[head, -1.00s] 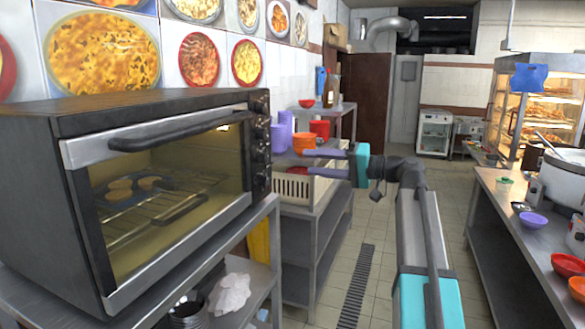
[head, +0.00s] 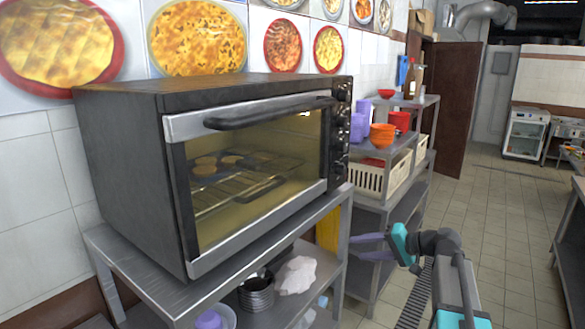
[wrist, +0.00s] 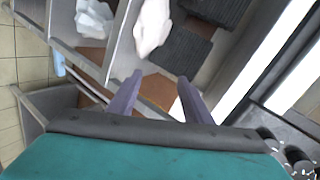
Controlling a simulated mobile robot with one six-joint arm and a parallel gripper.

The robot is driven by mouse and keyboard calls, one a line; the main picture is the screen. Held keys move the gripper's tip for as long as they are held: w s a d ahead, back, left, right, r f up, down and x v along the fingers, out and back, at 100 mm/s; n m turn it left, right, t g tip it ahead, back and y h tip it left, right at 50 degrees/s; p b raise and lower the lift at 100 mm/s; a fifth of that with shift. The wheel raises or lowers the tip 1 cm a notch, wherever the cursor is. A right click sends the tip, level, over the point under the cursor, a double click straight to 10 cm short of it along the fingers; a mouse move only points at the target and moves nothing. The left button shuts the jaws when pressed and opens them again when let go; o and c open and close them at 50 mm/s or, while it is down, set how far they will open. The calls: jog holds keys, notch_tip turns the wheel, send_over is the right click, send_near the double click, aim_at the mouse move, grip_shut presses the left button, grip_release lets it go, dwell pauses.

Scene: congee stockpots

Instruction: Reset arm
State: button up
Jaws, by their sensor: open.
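My gripper (head: 376,247) is open and empty, to the right of the oven table in the head view. Its two purple fingers point left, toward the table's legs. In the wrist view my gripper (wrist: 155,98) shows its fingers apart with nothing between them. Past the fingers are the table's metal shelf edge and a crumpled white cloth (wrist: 152,28).
A closed black toaster oven (head: 250,175) with several round items inside stands on a metal table (head: 150,275). Behind it a shelf (head: 395,205) holds crates, orange bowls (head: 382,136) and purple cups. Tiled floor (head: 505,230) is free at the right.

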jog(key=s+a+f+g+h, duration=0.1)
jog(key=s+a+f+g, duration=0.15)
jog(key=s+f, duration=0.65)
jog(key=s+a+f+g+h, duration=0.2)
jog(key=s+a+f, duration=0.1)
jog(key=f, duration=1.2)
jog(key=s+a+f+g+h, duration=0.1)
jog(key=s+a+f+g, duration=0.15)
jog(key=s+f, duration=0.7)
jog(key=s+d+f+n+g+h, duration=0.1)
jog(key=s+f+n+g+h, duration=0.1)
jog(key=s+f, duration=0.8)
jog(key=s+d+f+n+g+h, duration=0.1)
jog(key=s+f+g+h, duration=0.3)
jog(key=s+f, duration=0.7)
jog(key=s+n, duration=0.1)
jog(key=s, duration=0.5)
jog(key=shift+d, duration=0.4)
